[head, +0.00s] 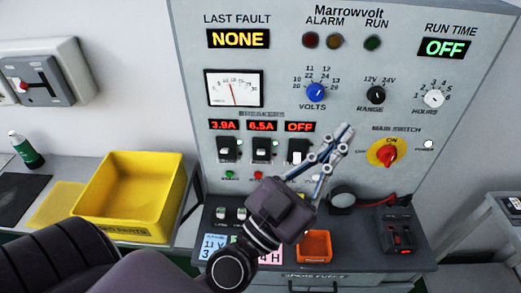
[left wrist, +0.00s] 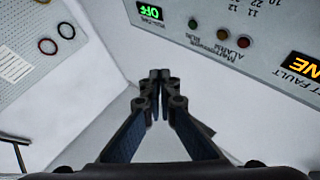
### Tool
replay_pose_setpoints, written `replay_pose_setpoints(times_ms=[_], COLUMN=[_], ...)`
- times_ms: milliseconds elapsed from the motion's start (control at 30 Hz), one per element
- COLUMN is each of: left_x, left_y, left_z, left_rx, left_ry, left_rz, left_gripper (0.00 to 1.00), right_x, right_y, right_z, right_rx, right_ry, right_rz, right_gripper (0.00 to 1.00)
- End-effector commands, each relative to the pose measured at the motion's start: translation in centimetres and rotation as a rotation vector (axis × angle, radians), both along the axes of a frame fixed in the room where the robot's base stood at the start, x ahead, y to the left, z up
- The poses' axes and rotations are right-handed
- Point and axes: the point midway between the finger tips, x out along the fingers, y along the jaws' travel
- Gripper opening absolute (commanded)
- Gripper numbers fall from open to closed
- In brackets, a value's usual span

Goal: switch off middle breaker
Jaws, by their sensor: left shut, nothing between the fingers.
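The grey Marrowvolt panel (head: 330,60) carries a row of three breakers. The middle breaker (head: 262,150) sits under a red display reading 6.5A, with a red lamp below it. The left breaker (head: 227,150) is under 3.9A. The right breaker (head: 298,151) is under OFF and is partly behind my gripper. My left gripper (head: 346,130) is shut and empty, its fingers pointing up and right in front of the panel, right of the breakers. Its closed fingertips also show in the left wrist view (left wrist: 160,76), where the breakers are out of sight. My right gripper is not in view.
A red-and-yellow main switch (head: 384,153) is right of my fingertips. Knobs and a meter (head: 233,88) are above the breakers. An orange tray (head: 314,246) is on the ledge below. A yellow bin (head: 130,195) stands on the left bench.

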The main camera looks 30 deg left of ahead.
Motion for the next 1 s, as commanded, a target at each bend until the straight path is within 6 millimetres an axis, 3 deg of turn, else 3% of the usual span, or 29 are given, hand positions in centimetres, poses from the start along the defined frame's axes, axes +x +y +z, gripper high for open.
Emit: replay_pose_setpoints(times_ms=[67, 167, 267, 433, 700, 833, 1000], left_x=[0.2, 0.6, 1.0, 1.6, 1.2, 1.0, 0.9], left_y=[2.9, 6.7, 10.1, 14.4, 16.3, 16.3, 16.3], left_z=[1.2, 1.4, 0.0, -4.7, -12.4, -14.0, -14.5], left_rx=[-0.070, -0.148, -0.213, -0.272, -0.248, -0.231, -0.226], left_ry=[-0.026, -0.012, 0.051, 0.250, 0.582, 0.656, 0.676], left_rz=[0.107, 0.248, 0.387, 0.586, 0.730, 0.746, 0.750], left_gripper=[0.00, 0.00, 0.00, 0.00, 0.00, 0.00, 0.00], right_x=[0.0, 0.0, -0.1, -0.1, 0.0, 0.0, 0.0], right_y=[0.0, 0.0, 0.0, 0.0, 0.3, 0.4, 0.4], right_z=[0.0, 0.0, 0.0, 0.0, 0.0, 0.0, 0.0], right_rx=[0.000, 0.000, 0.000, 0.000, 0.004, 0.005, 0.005], right_ry=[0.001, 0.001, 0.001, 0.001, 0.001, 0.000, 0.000], right_rz=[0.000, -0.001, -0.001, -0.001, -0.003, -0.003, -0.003], right_gripper=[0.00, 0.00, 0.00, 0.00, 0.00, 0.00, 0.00])
